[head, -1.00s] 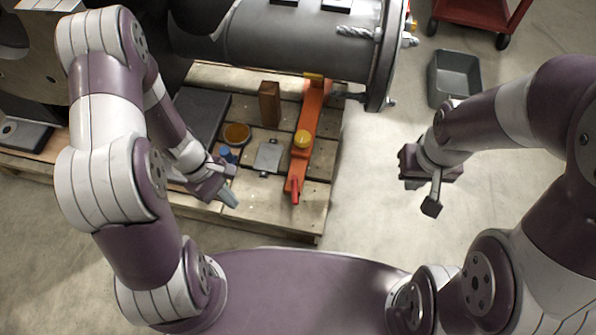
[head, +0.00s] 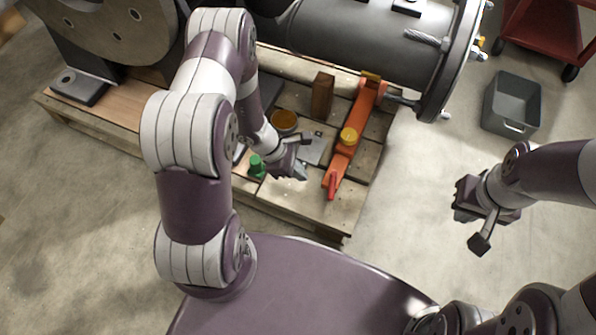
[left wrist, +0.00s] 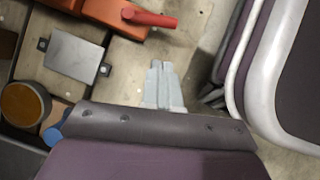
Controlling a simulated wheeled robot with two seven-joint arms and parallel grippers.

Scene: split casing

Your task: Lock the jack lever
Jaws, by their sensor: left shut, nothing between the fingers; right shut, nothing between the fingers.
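The orange jack (head: 362,110) lies on the wooden pallet, with a yellow round cap on it. Its red lever (head: 332,187) is at the near end and shows in the left wrist view (left wrist: 152,19), pointing right from the orange body. My left gripper (head: 301,173) is shut and empty, a little left of the lever and apart from it. Its closed fingertips show in the left wrist view (left wrist: 161,68), below the lever in the picture. My right gripper (head: 479,243) is shut and empty, over the floor to the right of the pallet.
A grey plate (left wrist: 73,55), an amber disc (head: 284,121), a green piece (head: 256,166) and a wooden block (head: 322,95) sit on the pallet (head: 300,212). A large grey cylinder (head: 370,40) lies behind. A grey bin (head: 512,103) stands on the floor at right.

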